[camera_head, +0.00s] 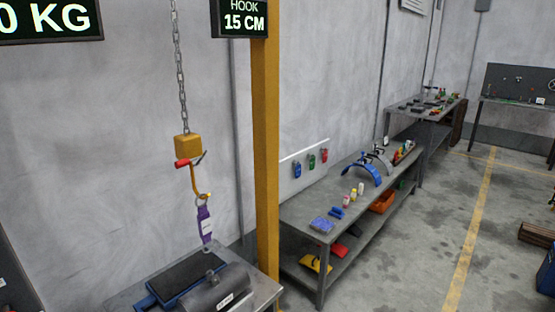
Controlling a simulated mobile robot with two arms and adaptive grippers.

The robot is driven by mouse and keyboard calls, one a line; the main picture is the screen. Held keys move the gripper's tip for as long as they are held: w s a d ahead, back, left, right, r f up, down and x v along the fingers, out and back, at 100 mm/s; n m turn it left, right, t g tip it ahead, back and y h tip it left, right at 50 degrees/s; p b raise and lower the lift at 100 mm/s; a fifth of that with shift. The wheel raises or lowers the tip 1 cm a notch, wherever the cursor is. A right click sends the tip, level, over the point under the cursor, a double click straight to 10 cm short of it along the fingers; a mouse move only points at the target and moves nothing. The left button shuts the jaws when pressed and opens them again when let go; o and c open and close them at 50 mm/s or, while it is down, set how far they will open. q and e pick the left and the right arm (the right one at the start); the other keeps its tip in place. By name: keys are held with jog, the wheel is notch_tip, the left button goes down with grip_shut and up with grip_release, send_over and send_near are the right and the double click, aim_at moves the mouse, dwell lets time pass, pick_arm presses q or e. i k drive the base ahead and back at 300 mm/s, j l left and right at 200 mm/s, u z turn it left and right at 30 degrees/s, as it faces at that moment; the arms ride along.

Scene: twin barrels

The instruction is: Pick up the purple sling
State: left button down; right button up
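The purple sling (203,213) hangs upright below the yellow hook (196,182), with a white label on it. A small ring shows at its top by the hook's tip. The hook hangs from a yellow block (188,146) on a chain and has a red latch or handle (185,162). The sling's lower end comes down close to a grey barrel (215,290) on a metal table; I cannot tell whether they are joined. Neither of my grippers is in view.
A yellow post (265,150) stands right of the hook. A dark pad with blue edges (180,278) lies behind the barrel. A workbench (300,215) with tools and a blue arched item (362,172) runs along the wall. Floor at the right is mostly free. A sign reads "HOOK 15 CM" (243,17).

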aim_at(203, 217)
jog(key=u, duration=0.45)
jog(key=i+l+u, duration=0.4)
jog(key=l, duration=0.3)
jog(key=i+l+u, duration=0.4)
jog(key=l, duration=0.45)
jog(key=i, duration=0.05)
